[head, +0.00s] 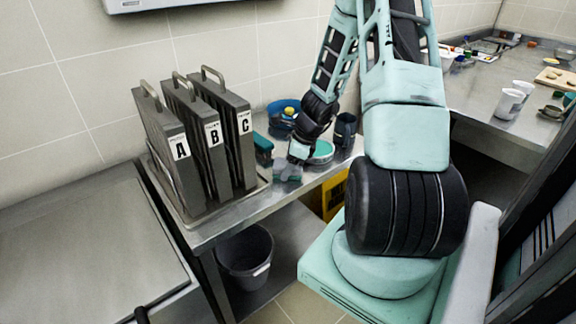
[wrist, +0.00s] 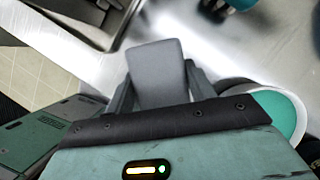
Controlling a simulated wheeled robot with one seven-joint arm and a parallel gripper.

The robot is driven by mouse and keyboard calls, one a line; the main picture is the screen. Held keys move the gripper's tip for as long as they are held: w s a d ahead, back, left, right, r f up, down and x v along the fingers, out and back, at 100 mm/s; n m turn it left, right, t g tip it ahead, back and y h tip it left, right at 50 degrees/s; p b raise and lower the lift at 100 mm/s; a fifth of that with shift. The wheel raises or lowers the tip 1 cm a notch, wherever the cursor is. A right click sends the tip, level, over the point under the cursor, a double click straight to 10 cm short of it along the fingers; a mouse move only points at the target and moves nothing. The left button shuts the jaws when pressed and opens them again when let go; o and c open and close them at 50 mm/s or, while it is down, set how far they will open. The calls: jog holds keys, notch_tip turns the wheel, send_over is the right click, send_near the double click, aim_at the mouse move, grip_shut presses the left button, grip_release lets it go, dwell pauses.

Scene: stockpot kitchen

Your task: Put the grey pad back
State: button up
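The grey pad (wrist: 157,72) is a smooth block with rounded corners. In the wrist view it sits between the two dark fingers of my gripper (wrist: 160,88), one finger against each side, and its near end is hidden by the gripper body. In the head view my gripper (head: 290,168) is low over the steel counter, to the right of the rack of panels, with the small grey pad (head: 285,174) at its tip. I cannot tell whether the pad touches the counter.
A teal-topped round tub (head: 322,152), teal box (head: 263,149), blue bowl (head: 280,122) and dark cup (head: 345,130) crowd my gripper. A bucket (head: 245,262) stands below. The left worktop (head: 80,250) is clear.

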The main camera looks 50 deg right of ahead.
jog(key=o, duration=0.3)
jog(key=shift+r, duration=0.2)
jog(key=p+v, duration=0.2)
jog(key=v, duration=1)
